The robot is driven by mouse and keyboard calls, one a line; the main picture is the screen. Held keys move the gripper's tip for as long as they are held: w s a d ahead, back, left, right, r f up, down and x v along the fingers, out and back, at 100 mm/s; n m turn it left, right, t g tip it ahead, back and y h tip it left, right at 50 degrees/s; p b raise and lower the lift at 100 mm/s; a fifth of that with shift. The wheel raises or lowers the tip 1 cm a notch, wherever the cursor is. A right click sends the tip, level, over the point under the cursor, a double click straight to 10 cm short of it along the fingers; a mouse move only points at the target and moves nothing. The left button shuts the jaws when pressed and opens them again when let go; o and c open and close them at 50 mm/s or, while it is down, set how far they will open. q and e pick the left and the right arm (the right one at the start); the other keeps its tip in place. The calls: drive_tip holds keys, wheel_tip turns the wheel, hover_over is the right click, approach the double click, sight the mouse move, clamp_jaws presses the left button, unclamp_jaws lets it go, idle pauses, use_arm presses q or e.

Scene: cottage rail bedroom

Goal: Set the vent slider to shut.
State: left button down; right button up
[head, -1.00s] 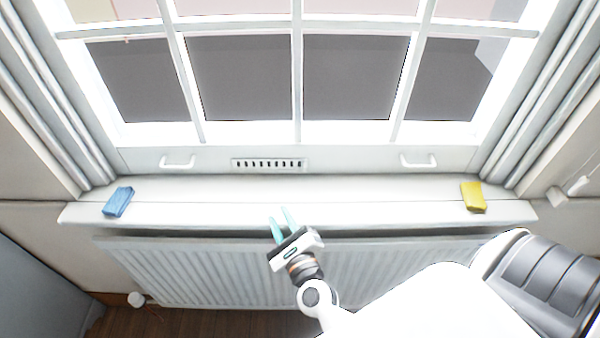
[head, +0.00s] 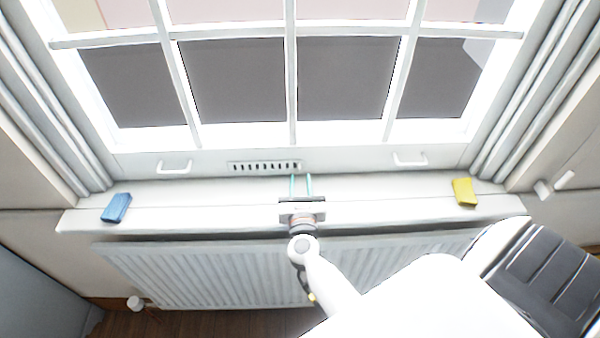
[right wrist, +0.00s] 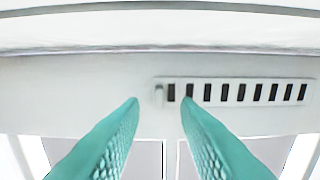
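The vent (head: 265,167) is a pale plate with a row of dark slots, set in the bottom window rail; it also shows in the right wrist view (right wrist: 240,105). A small pale slider knob (right wrist: 158,95) stands at the plate's left end in the right wrist view, which is the right end in the head view. My right gripper (head: 301,179) is open and empty, its teal fingers pointing at the vent's right end. In the right wrist view the knob appears between the fingertips (right wrist: 160,102); I cannot tell any contact. My left gripper is not in view.
Two white handles (head: 175,167) and (head: 410,159) sit on the rail either side of the vent. A blue block (head: 117,208) and a yellow block (head: 465,192) lie on the sill (head: 215,208). A radiator (head: 200,275) is below. The sill's middle is otherwise clear.

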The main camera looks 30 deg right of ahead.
drive_tip(key=shift+x, duration=1.5)
drive_tip(key=shift+c, duration=0.3)
clamp_jaws()
